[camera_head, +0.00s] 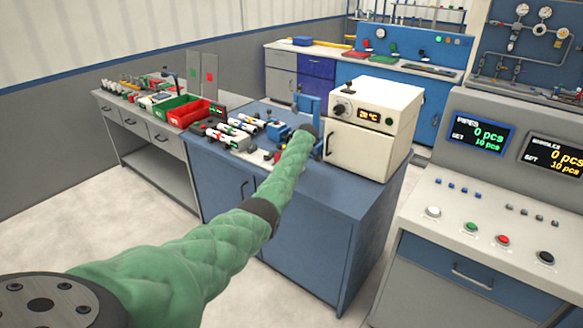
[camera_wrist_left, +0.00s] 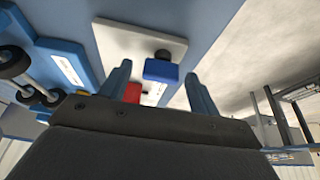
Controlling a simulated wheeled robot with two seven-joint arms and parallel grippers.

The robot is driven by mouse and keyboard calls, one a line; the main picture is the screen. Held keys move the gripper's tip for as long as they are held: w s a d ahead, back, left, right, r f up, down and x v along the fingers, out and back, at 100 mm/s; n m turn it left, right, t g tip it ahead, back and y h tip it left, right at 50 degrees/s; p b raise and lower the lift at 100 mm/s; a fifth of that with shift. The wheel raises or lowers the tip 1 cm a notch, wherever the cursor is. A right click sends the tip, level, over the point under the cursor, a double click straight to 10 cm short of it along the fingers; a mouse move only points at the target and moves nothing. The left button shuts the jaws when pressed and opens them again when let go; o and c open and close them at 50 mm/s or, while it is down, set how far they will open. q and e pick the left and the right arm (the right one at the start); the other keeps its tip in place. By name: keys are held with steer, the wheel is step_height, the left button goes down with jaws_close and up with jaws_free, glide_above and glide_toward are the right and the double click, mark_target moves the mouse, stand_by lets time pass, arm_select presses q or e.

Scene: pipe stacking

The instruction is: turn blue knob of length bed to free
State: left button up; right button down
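In the left wrist view a white plate (camera_wrist_left: 120,42) with a label lies on the blue bench. It seems to be part of the length bed, but I cannot be sure. A blue block-like knob (camera_wrist_left: 161,70) with a black round part (camera_wrist_left: 162,54) behind it sits on the plate. A red piece (camera_wrist_left: 132,92) is beside it, partly hidden. My left gripper (camera_wrist_left: 158,73) is open, its fingers apart on either side of the blue knob in the picture; contact cannot be told. In the head view my green-sleeved left arm hides that spot. My right gripper is out of view.
A white oven-like box (camera_head: 372,125) stands right of my arm's end. Several pipes and blue fixtures (camera_head: 277,131) crowd the bench to its left, with a red bin (camera_head: 190,115) and a green bin. A console (camera_head: 490,215) stands at the right.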

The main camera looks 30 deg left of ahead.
arm_select(q)
steer(key=shift+d+r, duration=0.2)
steer(key=shift+r, duration=0.15)
steer(key=b+v, duration=0.2)
steer(key=v, duration=0.5)
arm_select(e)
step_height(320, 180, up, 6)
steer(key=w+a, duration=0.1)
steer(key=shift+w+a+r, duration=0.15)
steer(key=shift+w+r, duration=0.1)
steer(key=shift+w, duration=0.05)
